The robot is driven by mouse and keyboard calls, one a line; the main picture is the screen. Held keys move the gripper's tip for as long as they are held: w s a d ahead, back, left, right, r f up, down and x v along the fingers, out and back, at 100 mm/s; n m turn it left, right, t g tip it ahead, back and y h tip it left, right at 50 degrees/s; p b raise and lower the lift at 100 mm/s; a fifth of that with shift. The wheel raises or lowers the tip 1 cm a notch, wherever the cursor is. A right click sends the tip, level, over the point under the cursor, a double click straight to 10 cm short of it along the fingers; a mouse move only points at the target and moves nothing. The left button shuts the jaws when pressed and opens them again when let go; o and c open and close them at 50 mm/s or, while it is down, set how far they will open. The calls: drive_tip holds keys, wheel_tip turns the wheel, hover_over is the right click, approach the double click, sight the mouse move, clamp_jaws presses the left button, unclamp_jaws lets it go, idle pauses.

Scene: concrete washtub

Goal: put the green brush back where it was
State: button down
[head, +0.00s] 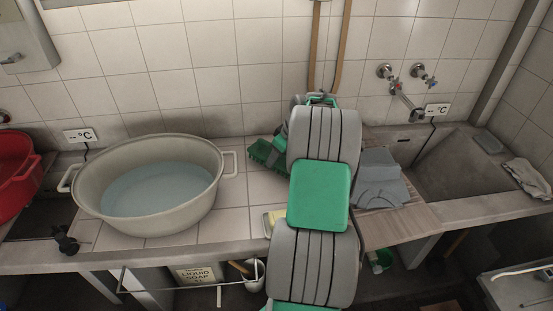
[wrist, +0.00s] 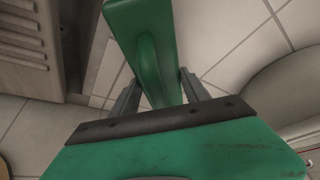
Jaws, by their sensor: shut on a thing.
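The green brush (wrist: 150,45) is between the two grey fingers of my gripper (wrist: 159,86) in the wrist view. The fingers are shut on its tapered green part, which extends away from the palm. In the head view, a dark green piece that looks like the brush (head: 266,153) shows just left of my arm, over the tiled counter, right of the large basin. My arm hides most of the gripper there. I cannot tell whether the brush touches the counter.
The large basin (head: 91,190) holds water on the left of the counter. A yellowish sponge-like block (head: 270,222) sits at the front edge. Tiles beside the basin are clear.

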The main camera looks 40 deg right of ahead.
drive_tip(key=shift+f, duration=0.55)
drive_tip(key=shift+f, duration=0.15)
drive_tip(key=shift+f, duration=0.15)
drive_tip(key=c, duration=0.5)
unclamp_jaws()
drive_tip(key=shift+r, duration=0.45)
drive_tip(key=v, duration=1.1)
drive_tip(key=shift+s+r, duration=0.15)
drive_tip(key=shift+r, duration=0.15)
